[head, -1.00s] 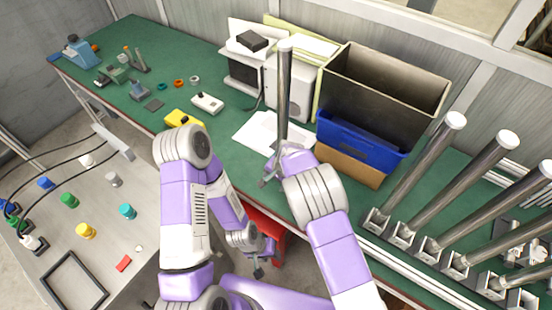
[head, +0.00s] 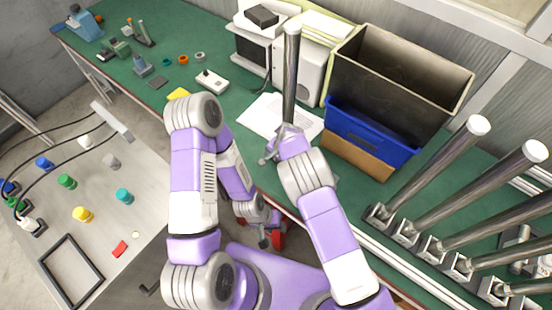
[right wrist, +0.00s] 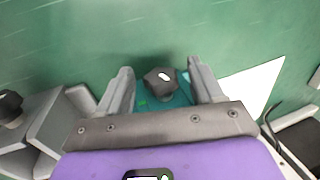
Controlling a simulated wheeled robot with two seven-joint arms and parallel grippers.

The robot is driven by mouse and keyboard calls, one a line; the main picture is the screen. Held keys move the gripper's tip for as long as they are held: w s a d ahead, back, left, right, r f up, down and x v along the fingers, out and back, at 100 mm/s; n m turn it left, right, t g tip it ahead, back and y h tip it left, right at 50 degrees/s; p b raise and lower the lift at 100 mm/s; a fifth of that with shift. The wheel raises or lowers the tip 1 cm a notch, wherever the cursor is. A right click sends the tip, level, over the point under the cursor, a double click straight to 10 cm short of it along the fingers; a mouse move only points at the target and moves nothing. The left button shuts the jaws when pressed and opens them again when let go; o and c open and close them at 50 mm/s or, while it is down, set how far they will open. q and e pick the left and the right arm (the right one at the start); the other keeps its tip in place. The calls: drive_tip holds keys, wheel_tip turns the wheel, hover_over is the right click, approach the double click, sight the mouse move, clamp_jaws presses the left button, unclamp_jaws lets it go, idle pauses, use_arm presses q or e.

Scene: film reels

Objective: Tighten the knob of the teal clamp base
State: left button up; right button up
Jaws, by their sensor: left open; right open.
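The teal clamp base (right wrist: 180,98) shows in the right wrist view, partly hidden behind its black knob (right wrist: 160,80) and my gripper. My right gripper (right wrist: 159,66) is open, with one finger on each side of the knob. I cannot tell whether the fingers touch it. In the head view my right gripper (head: 275,150) is at the lower end of a tall metal pole (head: 290,80), and the clamp base cannot be made out there. My left gripper (head: 263,238) is open and low, in front of the bench edge.
Several poles in clamp bases (head: 430,247) stand at the right. A dark bin (head: 400,85) and a blue bin (head: 365,135) stand behind the right gripper. White paper (head: 258,118) lies beside it. Another black knob (right wrist: 10,105) on grey parts is at the wrist view's left.

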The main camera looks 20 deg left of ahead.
drive_tip(key=c, duration=1.1)
drive_tip(key=shift+o, duration=0.2)
drive_tip(key=shift+w+d+f+y+b, duration=0.1)
drive_tip(key=shift+y+b, duration=0.4)
drive_tip(key=shift+b, duration=0.45)
drive_tip(key=y+b, duration=0.1)
drive_tip(key=b, duration=0.5)
drive_tip(key=t+y+b, duration=0.1)
drive_tip(key=y+b, duration=0.1)
drive_tip(key=b, duration=0.4)
drive_tip(key=t+y+b, duration=0.1)
drive_tip(key=y+b, duration=0.1)
drive_tip(key=b, duration=0.5)
drive_tip(key=shift+d+f, duration=0.3)
drive_tip(key=shift+d, duration=0.05)
drive_tip(key=shift+r+y+b, duration=0.15)
drive_tip(key=shift+y+b, duration=0.15)
drive_tip(key=shift+b, duration=0.65)
drive_tip(key=o, duration=1.1)
drive_tip(key=shift+c, duration=0.2)
drive_tip(key=shift+s, duration=0.2)
drive_tip(key=p+v, duration=0.2)
drive_tip(key=v, duration=0.5)
drive_tip(key=shift+d+r, duration=0.15)
